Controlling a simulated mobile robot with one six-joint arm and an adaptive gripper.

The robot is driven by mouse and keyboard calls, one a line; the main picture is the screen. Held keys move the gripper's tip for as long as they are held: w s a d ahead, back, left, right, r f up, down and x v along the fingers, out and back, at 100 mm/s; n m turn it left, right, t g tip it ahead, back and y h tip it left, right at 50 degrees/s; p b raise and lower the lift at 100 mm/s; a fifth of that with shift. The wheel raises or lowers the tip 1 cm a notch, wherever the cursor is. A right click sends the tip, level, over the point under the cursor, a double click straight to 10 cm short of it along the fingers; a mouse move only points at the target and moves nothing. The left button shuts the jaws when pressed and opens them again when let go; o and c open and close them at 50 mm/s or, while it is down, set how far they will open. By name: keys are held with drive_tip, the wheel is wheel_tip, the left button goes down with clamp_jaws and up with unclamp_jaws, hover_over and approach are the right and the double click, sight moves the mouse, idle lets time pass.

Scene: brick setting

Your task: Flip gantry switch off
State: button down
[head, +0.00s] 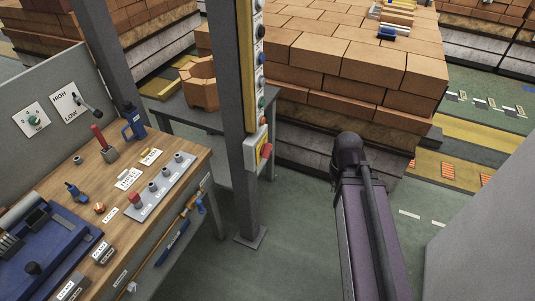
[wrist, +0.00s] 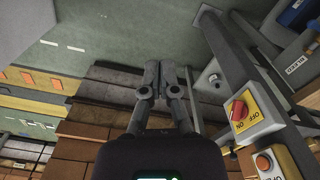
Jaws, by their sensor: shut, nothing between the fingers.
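A red rotary switch (head: 266,151) sits on a yellow plate on a pale box on the grey post. The head view shows my arm but not the gripper fingers.
The grey post (head: 235,190) carries a strip of buttons above the switch. A workbench (head: 150,185) with knobs, tools and a HIGH/LOW lever (head: 90,106) stands left. A brick pallet (head: 340,70) stands behind. Green floor (head: 290,235) is clear between post and arm.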

drive_tip(key=w+a+f+n+t+y+b, duration=0.1)
drive_tip(key=w+a+n+t+y+b, duration=0.1)
drive_tip(key=w+a+n, duration=1.1)
drive_tip(key=w+a+t+b, duration=0.1)
drive_tip(key=w+a+t, duration=0.1)
drive_tip(key=w+a, duration=0.4)
drive_tip(key=shift+w+a+f, duration=0.25)
drive_tip(key=shift+w+a, duration=0.1)
drive_tip(key=shift+a, duration=1.6)
drive_tip(key=shift+f, duration=0.15)
drive_tip(key=b, duration=0.9)
hover_over(266, 156)
drive_tip(key=s, duration=0.4)
wheel_tip(266, 156, down, 9)
drive_tip(key=shift+w+f+b, duration=1.35)
drive_tip(key=shift+w+b, duration=0.2)
drive_tip(key=shift+d, duration=0.25)
